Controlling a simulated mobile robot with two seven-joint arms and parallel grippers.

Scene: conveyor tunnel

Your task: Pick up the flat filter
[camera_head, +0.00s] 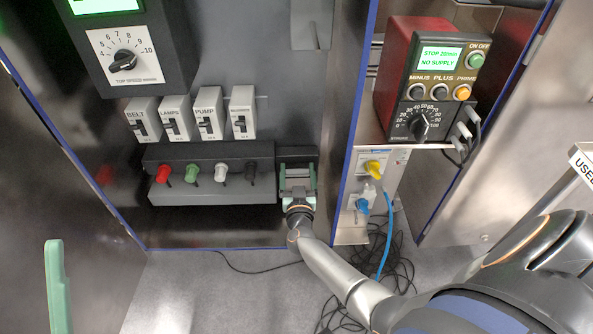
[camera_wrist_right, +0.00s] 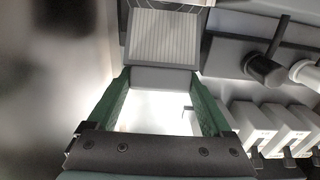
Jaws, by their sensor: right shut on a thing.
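The flat filter (camera_wrist_right: 163,38) shows in the right wrist view as a pale grey ribbed panel with a plain grey near edge between my fingertips. My right gripper (camera_wrist_right: 164,78) has its two green fingers on either side of that edge and is shut on it. In the head view the right gripper (camera_head: 298,182) reaches into a dark housing (camera_head: 296,153) right of the black socket box, and the filter is mostly hidden there.
The black box (camera_head: 215,196) with coloured plugs is close left of the right gripper. A blue-edged panel (camera_head: 345,150) stands close on its right. A blue cable (camera_head: 388,230) and loose black cables lie near my right arm. The floor below is otherwise open.

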